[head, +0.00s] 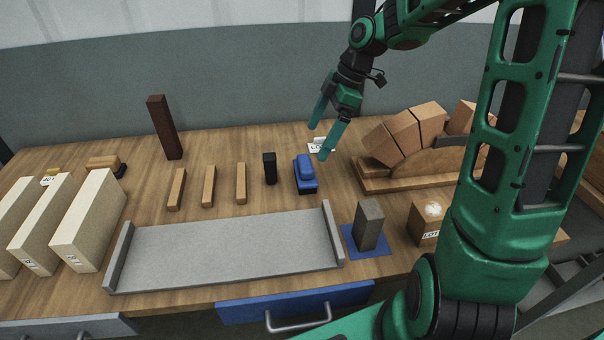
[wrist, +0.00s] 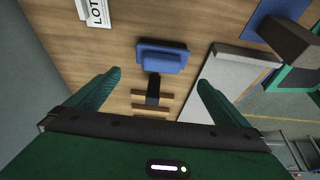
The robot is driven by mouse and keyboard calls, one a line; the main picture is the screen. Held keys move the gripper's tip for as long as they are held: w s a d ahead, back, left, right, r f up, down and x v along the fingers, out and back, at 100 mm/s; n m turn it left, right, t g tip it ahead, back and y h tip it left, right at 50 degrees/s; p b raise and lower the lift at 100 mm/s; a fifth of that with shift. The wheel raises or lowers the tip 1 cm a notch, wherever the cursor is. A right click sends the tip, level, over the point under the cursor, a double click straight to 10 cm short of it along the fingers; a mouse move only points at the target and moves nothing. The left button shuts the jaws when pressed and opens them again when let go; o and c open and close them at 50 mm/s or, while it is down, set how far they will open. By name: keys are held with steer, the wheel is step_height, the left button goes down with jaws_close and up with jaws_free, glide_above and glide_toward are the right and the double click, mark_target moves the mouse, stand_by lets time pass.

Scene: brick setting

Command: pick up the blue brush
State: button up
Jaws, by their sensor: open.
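The blue brush (head: 305,172) lies on the wooden table, right of a small black block, in the head view. Its body is blue with a dark underside. In the wrist view the blue brush (wrist: 162,58) is near the top middle, in line with the gap between the fingers and beyond their tips. My gripper (head: 318,141) is open and empty, above the table and up and to the right of the brush. Its two green fingers (wrist: 158,78) are spread wide in the wrist view. Nothing covers the brush's top.
The black block (head: 270,168) stands close left of the brush, with several wooden sticks (head: 209,186) beyond. A grey tray (head: 220,250) lies in front. A grey block (head: 369,225) stands on a blue mat. A wooden rack with bricks (head: 400,132) is right; a tall brown block (head: 163,127) stands left.

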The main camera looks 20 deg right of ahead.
mark_target(305, 161)
steer(key=x, duration=1)
steer(key=shift+s+a+f, duration=0.1)
steer(key=shift+f, duration=0.25)
steer(key=c, duration=0.8)
steer(key=shift+c, duration=0.2)
steer(key=shift+r, duration=0.5)
steer(key=r, duration=0.3)
steer(key=shift+s+a+r, duration=0.25)
steer(key=shift+a+r, duration=0.05)
steer(key=shift+r, duration=0.05)
steer(key=s+a+r, duration=0.6)
steer(key=s+a, duration=0.1)
steer(key=a, duration=0.1)
steer(key=shift+s+r, duration=0.15)
steer(key=shift+s, duration=0.1)
